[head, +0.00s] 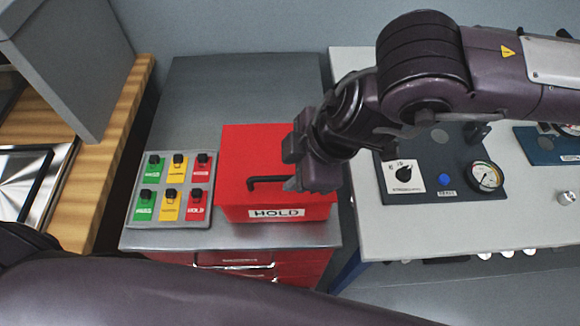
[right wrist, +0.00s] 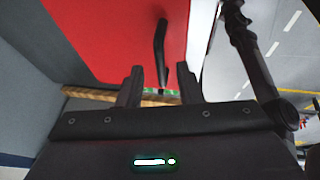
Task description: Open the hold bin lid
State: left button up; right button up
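The red hold bin (head: 274,205) stands on a grey cabinet top, with a white HOLD label on its front. Its lid (head: 250,150) looks shut and lies flat. A black bar handle (head: 264,180) sits on the lid near the front. My right gripper (head: 291,170) is over the right part of the lid, at the handle's right end, its fingers pointing left. In the right wrist view my gripper (right wrist: 159,80) is open, and the handle (right wrist: 160,45) shows in the gap between its fingers, with no clear contact. My left gripper is not in view.
A button panel (head: 172,190) with green, yellow and red switches lies left of the bin. Red drawers (head: 235,262) are below. At the right, a pale bench (head: 450,236) holds a gauge panel (head: 425,185). The cabinet top (head: 230,85) behind the bin is clear.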

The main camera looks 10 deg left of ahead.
jog(key=shift+x, duration=1)
jog(key=shift+c, duration=0.4)
grip_shut()
